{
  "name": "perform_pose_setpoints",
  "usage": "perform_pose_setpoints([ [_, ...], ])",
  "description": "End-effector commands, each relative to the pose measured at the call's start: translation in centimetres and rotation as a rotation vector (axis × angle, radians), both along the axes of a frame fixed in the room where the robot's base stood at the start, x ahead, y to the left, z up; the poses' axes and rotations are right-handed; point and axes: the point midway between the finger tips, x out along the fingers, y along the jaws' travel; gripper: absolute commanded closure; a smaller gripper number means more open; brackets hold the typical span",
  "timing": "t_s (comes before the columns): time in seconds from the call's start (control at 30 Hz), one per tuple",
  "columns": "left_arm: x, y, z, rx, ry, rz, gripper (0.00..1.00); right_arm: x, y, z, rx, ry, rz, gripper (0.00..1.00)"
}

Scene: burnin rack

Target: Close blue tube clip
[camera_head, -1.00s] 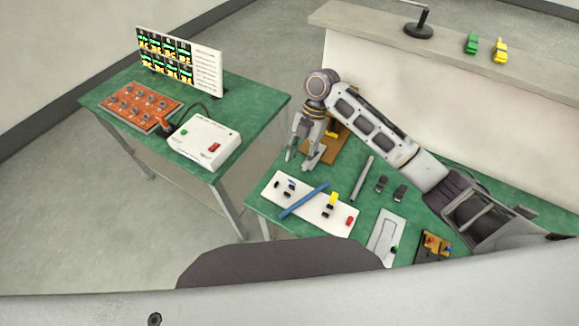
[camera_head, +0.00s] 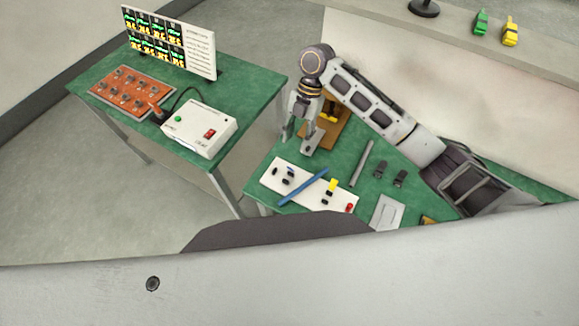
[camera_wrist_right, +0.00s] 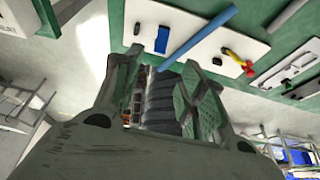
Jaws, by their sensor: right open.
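A white board (camera_head: 276,181) lies on the green bench with a blue tube (camera_head: 304,187) slanting across it. A small blue clip piece (camera_head: 291,170) sits near the board's left end with dark blocks beside it. The blue piece also shows in the right wrist view (camera_wrist_right: 163,39), left of the tube (camera_wrist_right: 200,38). I cannot tell how far its flap is raised. My right gripper (camera_head: 297,144) is open and empty, pointing down above and behind the board's left end. It is apart from the clip. My left gripper is not in view.
A yellow clip (camera_head: 333,186) and a red piece (camera_head: 349,208) are at the board's right end. A grey rod (camera_head: 362,164) and black clips (camera_head: 381,170) lie to the right. A brown fixture (camera_head: 334,124) stands behind the gripper. A second table holds a white box (camera_head: 199,130).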

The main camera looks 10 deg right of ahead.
Motion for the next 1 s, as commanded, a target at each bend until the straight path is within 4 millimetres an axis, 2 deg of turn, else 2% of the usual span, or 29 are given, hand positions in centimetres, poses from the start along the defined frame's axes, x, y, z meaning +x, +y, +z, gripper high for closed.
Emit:
perform_pose_setpoints([
  [0.8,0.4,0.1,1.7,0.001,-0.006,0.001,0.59,-3.3,2.3,-9.4,0.0,0.001,0.0,0.59],
  [1.0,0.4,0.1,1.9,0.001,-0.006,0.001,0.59,-3.8,2.7,-11.1,0.0,0.001,-0.001,0.59],
])
